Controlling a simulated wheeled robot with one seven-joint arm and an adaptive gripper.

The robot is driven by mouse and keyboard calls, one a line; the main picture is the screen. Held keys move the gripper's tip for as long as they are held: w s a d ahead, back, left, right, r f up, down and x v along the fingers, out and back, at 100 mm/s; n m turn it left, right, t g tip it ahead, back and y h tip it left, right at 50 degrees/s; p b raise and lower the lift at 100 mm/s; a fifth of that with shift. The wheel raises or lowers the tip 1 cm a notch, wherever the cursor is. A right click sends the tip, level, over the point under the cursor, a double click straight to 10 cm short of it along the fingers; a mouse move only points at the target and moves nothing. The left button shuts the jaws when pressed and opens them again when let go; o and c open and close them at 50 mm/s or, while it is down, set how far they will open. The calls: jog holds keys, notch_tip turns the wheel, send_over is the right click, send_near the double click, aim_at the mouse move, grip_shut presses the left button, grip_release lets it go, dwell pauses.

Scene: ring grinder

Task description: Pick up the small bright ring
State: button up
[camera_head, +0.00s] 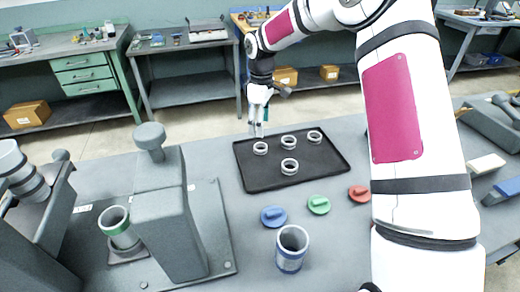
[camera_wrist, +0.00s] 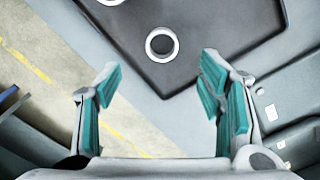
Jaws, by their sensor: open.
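Several small pale rings lie flat on a black tray (camera_head: 262,181). They are a left ring (camera_head: 260,148), a middle ring (camera_head: 288,141), a right ring (camera_head: 314,136) and a front ring (camera_head: 289,166). I cannot tell which is the small bright one. My gripper (camera_head: 257,130) is above the tray's left back part, close to the left ring. In the wrist view my gripper (camera_wrist: 160,80) has its teal pads wide apart with nothing between them. One ring (camera_wrist: 162,45) lies beyond the fingertips, near a tray corner. Another ring is cut off at the top edge.
Blue (camera_head: 273,216), green (camera_head: 319,205) and red (camera_head: 359,193) knobbed pieces lie in front of the tray. A grey cylinder with a blue band (camera_head: 291,249) stands nearer. A grey machine (camera_head: 168,215) stands at left, with a green-banded cylinder (camera_head: 119,228) beside it.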

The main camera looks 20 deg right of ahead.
aim_at(260, 144)
notch_tip(260, 144, down, 9)
jog(key=shift+a+r+b, duration=0.1)
jog(key=shift+b, duration=0.65)
jog(key=shift+s, duration=0.1)
jog(key=c, duration=1.3)
